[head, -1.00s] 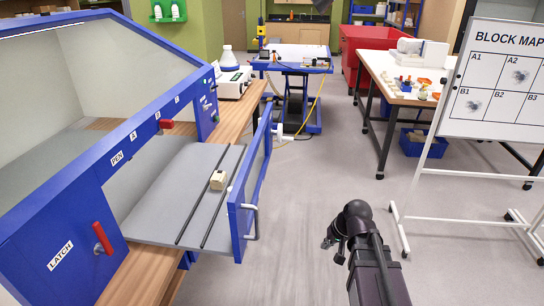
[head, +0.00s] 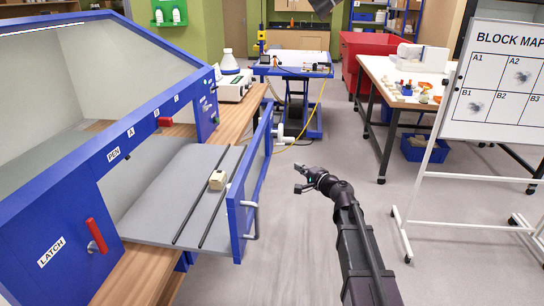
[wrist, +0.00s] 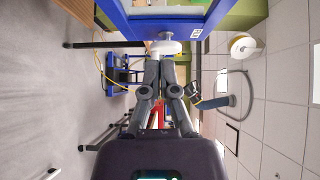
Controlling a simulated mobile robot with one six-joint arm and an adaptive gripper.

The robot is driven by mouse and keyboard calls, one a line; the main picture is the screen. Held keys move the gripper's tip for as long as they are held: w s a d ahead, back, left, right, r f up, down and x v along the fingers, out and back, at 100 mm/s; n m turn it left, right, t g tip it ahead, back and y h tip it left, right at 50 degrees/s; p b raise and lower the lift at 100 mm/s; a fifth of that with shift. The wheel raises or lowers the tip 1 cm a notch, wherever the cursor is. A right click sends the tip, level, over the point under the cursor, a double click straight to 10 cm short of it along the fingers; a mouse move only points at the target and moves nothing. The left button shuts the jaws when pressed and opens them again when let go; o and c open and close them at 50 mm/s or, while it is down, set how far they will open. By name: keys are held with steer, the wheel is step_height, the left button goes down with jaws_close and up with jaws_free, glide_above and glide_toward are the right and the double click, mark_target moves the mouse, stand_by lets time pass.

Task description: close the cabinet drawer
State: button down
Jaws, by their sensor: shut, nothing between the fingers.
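The cabinet (head: 50,225) at the left has a blue frame and a sloping clear front. Its drawer stands pulled out to the right, showing a grey tray (head: 165,190) with two dark rails and a small beige block (head: 217,180). My gripper (head: 298,179) is shut and empty, to the right of the drawer front. In the wrist view the shut fingers (wrist: 164,56) point at a white knob (wrist: 166,46) on a blue panel; contact is unclear.
A blue lift table (head: 290,70) stands at the back. A white-topped table (head: 430,80), a blue bin (head: 425,148) on the floor and a whiteboard on a stand (head: 500,90) are at the right. The floor (head: 300,240) between is clear.

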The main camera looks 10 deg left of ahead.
steer(key=shift+w+r+m+t, duration=0.2)
steer(key=shift+w+m+t, duration=0.1)
steer(key=shift+w, duration=0.05)
glide_toward(266, 149)
steer(key=w+d+x, duration=0.1)
steer(key=x, duration=0.4)
steer(key=shift+a, duration=1.05)
steer(key=shift+w, duration=0.1)
